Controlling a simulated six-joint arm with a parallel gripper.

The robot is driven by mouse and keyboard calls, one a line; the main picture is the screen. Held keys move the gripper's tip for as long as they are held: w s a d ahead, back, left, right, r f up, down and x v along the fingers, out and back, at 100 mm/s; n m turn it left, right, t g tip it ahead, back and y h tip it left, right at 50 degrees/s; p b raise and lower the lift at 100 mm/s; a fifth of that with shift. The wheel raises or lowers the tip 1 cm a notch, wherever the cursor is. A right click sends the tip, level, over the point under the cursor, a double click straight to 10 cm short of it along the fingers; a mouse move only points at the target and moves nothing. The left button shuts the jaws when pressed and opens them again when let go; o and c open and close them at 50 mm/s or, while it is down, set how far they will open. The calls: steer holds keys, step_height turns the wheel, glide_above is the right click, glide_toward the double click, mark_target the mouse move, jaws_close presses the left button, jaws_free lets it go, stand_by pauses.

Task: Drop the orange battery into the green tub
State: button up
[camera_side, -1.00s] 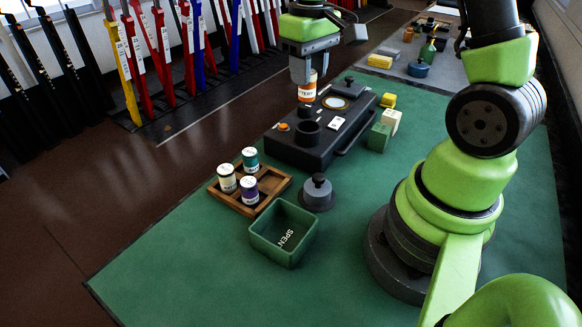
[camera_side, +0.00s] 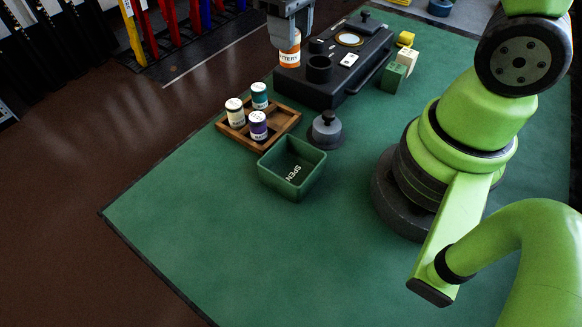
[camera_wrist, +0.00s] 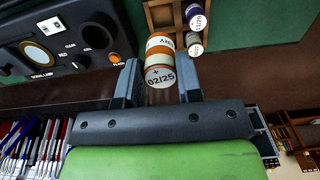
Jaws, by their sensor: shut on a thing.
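The orange and white battery (camera_side: 289,50) is held upright between the fingers of my gripper (camera_side: 289,30), beside the left end of the black device. It also shows in the wrist view (camera_wrist: 160,58), with its end marked 02/25 facing the camera, between the two fingers of my gripper (camera_wrist: 159,82). The green tub (camera_side: 275,178) stands on the green mat, with its top open and white lettering on its inside floor. The battery is apart from the tub, up and behind it in the side view. The tub is not in the wrist view.
A wooden tray (camera_side: 285,128) with a white, a teal and a purple battery lies between the device (camera_side: 315,90) and the tub. A dark knobbed weight (camera_side: 326,131) stands right of the tray. Green and cream blocks (camera_side: 392,77) sit further right. The front mat is clear.

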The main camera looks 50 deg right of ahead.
steer(key=shift+a, duration=0.1)
steer(key=s+a, duration=0.7)
step_height(320, 180, down, 6)
steer(key=shift+s+a+f, duration=0.15)
steer(key=shift+a+f, duration=0.05)
steer(key=shift+a, duration=0.05)
steer(key=o, duration=1.1)
steer(key=shift+c, duration=0.2)
